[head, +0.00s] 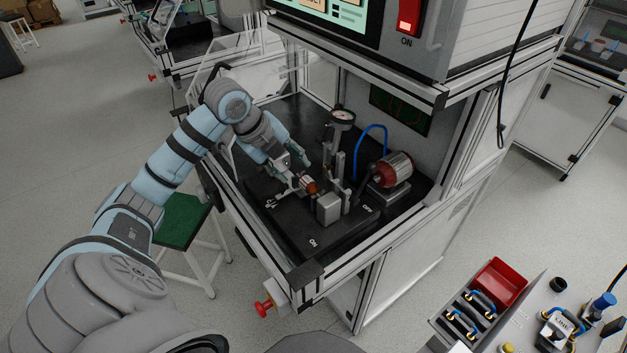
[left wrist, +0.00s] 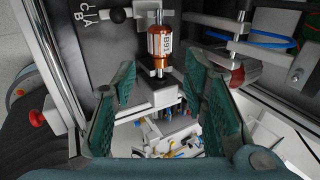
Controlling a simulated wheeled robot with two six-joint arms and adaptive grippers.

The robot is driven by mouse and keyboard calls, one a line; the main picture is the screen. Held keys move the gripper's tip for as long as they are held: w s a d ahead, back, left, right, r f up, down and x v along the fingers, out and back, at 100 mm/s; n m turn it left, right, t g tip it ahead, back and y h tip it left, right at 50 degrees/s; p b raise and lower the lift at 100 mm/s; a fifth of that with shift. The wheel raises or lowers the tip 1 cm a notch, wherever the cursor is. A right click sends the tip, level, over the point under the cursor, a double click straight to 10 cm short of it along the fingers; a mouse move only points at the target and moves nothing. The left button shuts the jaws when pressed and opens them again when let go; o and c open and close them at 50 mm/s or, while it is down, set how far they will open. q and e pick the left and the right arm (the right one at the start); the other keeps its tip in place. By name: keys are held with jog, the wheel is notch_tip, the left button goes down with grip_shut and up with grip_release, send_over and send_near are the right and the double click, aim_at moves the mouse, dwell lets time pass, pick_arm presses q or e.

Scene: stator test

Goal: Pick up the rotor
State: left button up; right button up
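The rotor (head: 310,186) is a small cylinder with copper windings and a pale label, resting on the dark test fixture in the head view. In the left wrist view the rotor (left wrist: 160,45) stands between and just beyond my fingertips, with its shaft end pointing toward the lower edge. My left gripper (head: 296,170) is at the fixture, close to the rotor. In the left wrist view my left gripper (left wrist: 160,85) has its green fingers wide apart, with nothing held between them. Whether a finger touches the rotor cannot be told. My right gripper is not visible.
A dial gauge (head: 342,116) on a stand rises just behind the rotor. A metal block (head: 328,208) sits beside it. A larger red-and-silver cylinder (head: 393,169) and a blue cable (head: 370,130) are to the right. A clear panel (head: 215,70) and frame bars surround the station.

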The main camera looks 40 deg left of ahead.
aim_at(305, 182)
pick_arm(q)
jog(key=x, duration=0.9)
jog(key=shift+w+f, duration=0.15)
jog(key=shift+f, duration=0.05)
jog(key=shift+r, duration=0.1)
jog(key=shift+c, duration=0.6)
grip_shut()
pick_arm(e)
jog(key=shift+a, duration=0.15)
